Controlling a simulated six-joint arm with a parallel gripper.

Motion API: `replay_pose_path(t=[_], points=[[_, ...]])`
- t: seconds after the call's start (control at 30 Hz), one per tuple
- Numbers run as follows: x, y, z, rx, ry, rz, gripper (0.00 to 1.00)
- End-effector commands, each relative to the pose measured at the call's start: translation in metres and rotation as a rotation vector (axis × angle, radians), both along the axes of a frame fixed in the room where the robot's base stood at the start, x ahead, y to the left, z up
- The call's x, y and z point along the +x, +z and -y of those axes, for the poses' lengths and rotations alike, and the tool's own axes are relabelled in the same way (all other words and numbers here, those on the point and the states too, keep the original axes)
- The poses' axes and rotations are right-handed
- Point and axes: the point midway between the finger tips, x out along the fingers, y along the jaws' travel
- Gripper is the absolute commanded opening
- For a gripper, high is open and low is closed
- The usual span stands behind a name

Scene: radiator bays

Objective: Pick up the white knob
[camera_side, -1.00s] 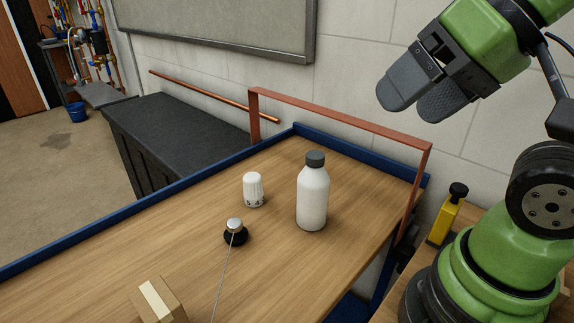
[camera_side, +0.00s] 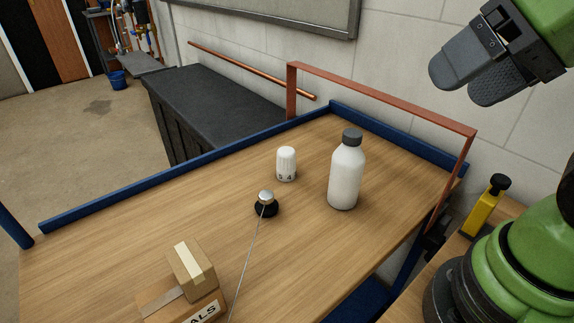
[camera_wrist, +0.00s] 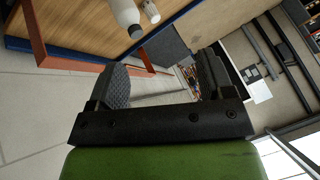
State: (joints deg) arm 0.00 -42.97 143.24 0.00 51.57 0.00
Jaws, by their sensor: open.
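The white knob (camera_side: 286,164) stands upright on the wooden table top (camera_side: 120,222), with dark marks around its lower part. In the wrist view a small white thing (camera_wrist: 151,11) beside the bottle looks like the knob. My gripper (camera_side: 467,92) is high above the right side of the table, well apart from the knob. Its two dark grey fingers are open and empty; they also show in the wrist view (camera_wrist: 160,88).
A white bottle with a grey cap (camera_side: 346,172) stands just right of the knob. A black-based thing with a silver top and a thin cable (camera_side: 266,204) is in front. Cardboard boxes (camera_side: 190,272) are at the front. An orange-brown bar frame (camera_side: 385,92) rises over the right end.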

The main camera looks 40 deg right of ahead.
Motion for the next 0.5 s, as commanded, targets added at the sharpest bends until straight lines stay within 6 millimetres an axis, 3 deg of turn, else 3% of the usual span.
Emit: replay_pose_path(t=[0.27,0.37,0.5], points=[[0.004,0.001,0.000,0.018,-0.025,-0.010,0.75],[0.020,0.005,0.001,0.087,-0.123,-0.046,0.75],[0.064,0.007,0.003,0.263,-0.392,-0.138,0.75]])
